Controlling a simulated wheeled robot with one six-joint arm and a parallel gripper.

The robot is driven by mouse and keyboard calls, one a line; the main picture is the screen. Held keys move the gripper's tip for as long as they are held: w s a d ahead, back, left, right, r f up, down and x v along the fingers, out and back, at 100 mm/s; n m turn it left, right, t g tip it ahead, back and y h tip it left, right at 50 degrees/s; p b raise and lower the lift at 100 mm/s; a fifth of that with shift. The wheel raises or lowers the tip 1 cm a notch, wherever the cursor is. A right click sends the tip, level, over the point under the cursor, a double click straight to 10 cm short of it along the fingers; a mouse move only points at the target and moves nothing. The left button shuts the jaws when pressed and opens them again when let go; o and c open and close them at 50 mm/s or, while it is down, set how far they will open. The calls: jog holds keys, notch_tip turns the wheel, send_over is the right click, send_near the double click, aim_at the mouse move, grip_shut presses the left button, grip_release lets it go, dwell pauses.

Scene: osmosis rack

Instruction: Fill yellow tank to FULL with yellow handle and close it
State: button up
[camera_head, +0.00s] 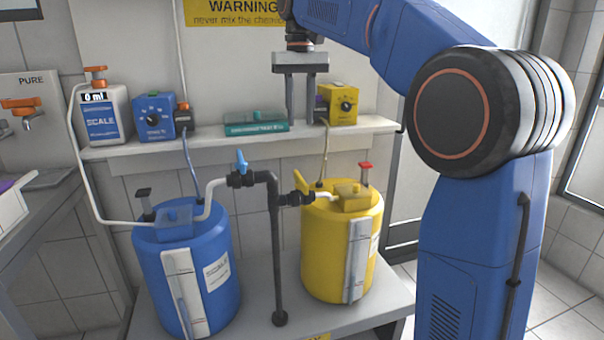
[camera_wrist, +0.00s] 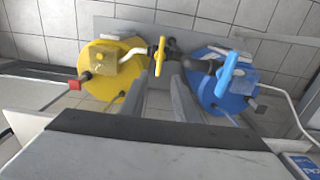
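The yellow tank (camera_head: 322,262) stands on the low bench, right of the blue tank, with a white vertical gauge strip (camera_head: 357,262) on its front. I cannot read its level. The yellow handle (camera_wrist: 160,56) shows upright in the wrist view on the pipe by the yellow tank (camera_wrist: 104,82). My gripper (camera_head: 300,118) points down above the valves, in front of the shelf. Its two fingers (camera_wrist: 163,72) are apart with nothing between them, short of the yellow handle.
The blue tank (camera_head: 215,240) stands at left. A blue handle (camera_head: 241,162) sits on the same pipework, close to the yellow one in the wrist view. A dark standpipe (camera_head: 277,250) rises between the tanks. The shelf (camera_head: 215,145) behind holds a SCALE canister (camera_head: 103,118) and pumps.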

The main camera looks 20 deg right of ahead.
aim_at(301, 177)
notch_tip(301, 177, down, 16)
jog(key=shift+f, duration=0.25)
dwell(0.3)
grip_shut()
